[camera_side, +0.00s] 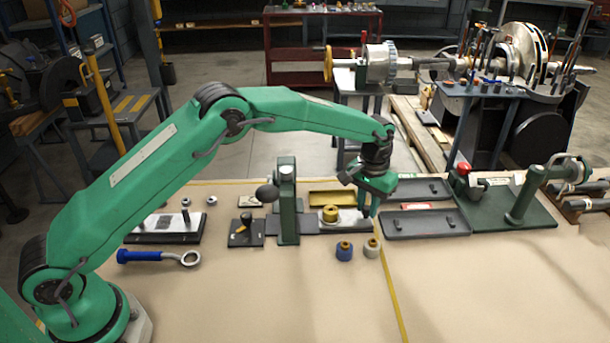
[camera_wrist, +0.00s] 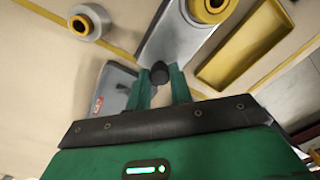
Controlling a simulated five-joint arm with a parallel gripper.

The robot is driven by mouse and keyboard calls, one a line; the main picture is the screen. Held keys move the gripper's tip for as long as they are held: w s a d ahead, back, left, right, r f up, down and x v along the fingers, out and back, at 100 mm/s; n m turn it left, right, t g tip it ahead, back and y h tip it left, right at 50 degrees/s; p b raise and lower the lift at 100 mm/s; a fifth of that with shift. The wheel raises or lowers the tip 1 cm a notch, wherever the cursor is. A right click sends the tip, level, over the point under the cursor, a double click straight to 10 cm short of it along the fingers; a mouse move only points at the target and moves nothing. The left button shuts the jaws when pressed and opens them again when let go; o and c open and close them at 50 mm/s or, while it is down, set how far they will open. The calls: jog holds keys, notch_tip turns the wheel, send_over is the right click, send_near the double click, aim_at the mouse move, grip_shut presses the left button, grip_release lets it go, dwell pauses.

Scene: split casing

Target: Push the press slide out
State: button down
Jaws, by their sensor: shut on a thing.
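The press slide (camera_side: 348,226) is a flat grey plate reaching right from the green press (camera_side: 287,205). A yellow ringed part (camera_side: 330,214) sits on it. In the wrist view the slide (camera_wrist: 178,42) runs up from my fingers, with the yellow part (camera_wrist: 212,8) at the top edge. My gripper (camera_side: 369,212) is low at the slide's right end. In the wrist view my gripper (camera_wrist: 164,88) is shut on a small black knob (camera_wrist: 160,70) at the slide's end. The knob is hidden by the fingers in the side view.
Blue (camera_side: 344,251) and pale (camera_side: 371,249) bushings stand just in front of the slide. A yellow tray (camera_side: 325,198) lies behind it. Grey trays (camera_side: 425,223) lie to the right. A blue-handled ring tool (camera_side: 150,257) lies at left. The front table is clear.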

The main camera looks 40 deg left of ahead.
jog(key=shift+w+d+r, duration=0.1)
jog(key=shift+w+d, duration=0.3)
jog(key=shift+w, duration=0.15)
jog(key=c, duration=1.3)
grip_release()
jog(key=shift+o, duration=0.2)
jog(key=shift+s, duration=0.1)
notch_tip(320, 180, up, 8)
